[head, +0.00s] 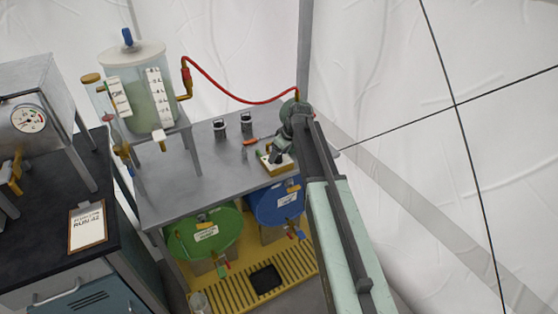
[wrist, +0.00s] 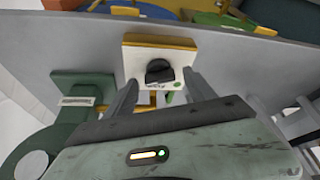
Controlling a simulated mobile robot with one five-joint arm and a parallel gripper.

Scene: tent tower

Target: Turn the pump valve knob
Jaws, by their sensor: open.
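The pump valve knob (wrist: 158,71) is a dark round knob on a small white plate with a yellow edge, at the upper middle of the wrist view. In the head view its yellow-edged box (head: 276,164) sits on the grey bench, partly covered by my arm. My gripper (wrist: 157,88) is open, with one finger to the left and one to the right just short of the knob. Nothing is between the fingers. In the head view my gripper (head: 277,152) is small and over the box; its fingertips are hard to make out.
The grey bench (head: 170,180) carries a clear tank (head: 145,95) and two small dark-topped jars (head: 233,125). A red hose (head: 230,93) runs from the tank towards the green pump (wrist: 75,115) beside the box.

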